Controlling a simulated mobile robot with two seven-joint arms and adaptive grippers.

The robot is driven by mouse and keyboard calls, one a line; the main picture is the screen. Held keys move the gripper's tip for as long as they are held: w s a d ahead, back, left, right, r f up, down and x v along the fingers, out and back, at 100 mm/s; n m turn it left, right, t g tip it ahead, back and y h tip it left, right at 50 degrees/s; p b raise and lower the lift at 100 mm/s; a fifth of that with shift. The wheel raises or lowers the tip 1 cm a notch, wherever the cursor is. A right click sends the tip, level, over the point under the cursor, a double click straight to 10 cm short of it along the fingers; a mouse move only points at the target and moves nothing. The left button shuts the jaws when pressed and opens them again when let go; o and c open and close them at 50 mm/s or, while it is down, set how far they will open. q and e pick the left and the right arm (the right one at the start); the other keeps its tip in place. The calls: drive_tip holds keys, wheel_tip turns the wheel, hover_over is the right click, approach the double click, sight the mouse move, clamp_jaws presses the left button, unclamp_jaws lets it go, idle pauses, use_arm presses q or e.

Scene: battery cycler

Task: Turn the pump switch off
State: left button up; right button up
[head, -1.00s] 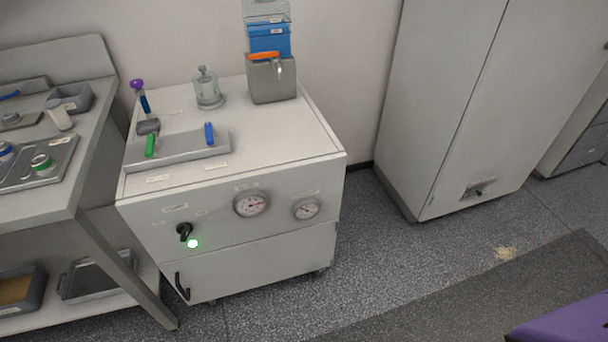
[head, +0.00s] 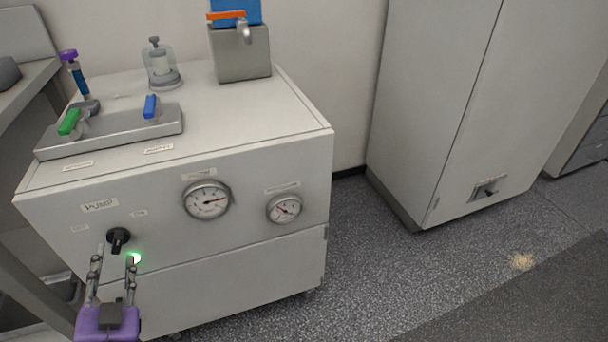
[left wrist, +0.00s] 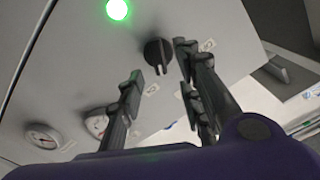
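The pump switch (head: 118,240) is a black rotary knob on the front panel of the white cabinet (head: 240,275), below a "PUMP" label (head: 99,206). A green lamp (head: 135,258) glows beside it. My left gripper (head: 115,256) is open just in front of the panel, its fingertips close below the knob in the head view. In the left wrist view the knob (left wrist: 158,53) appears between and slightly beyond the fingertips, and the lit lamp (left wrist: 118,9) is above it. I cannot tell whether a finger touches the knob. My right gripper is not in view.
Two dial gauges, a larger one (head: 207,200) and a smaller one (head: 284,209), sit right of the knob. Green (head: 69,121) and blue (head: 150,106) valve handles are on the cabinet top. A tall grey cabinet (head: 430,110) stands right, with open floor between.

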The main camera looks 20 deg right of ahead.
sight(117, 246)
use_arm(q)
drive_tip(key=shift+w+f+b, duration=0.1)
drive_tip(key=shift+w+b, duration=0.35)
drive_tip(key=shift+w, duration=1.9)
drive_tip(key=shift+c, duration=0.4)
clamp_jaws()
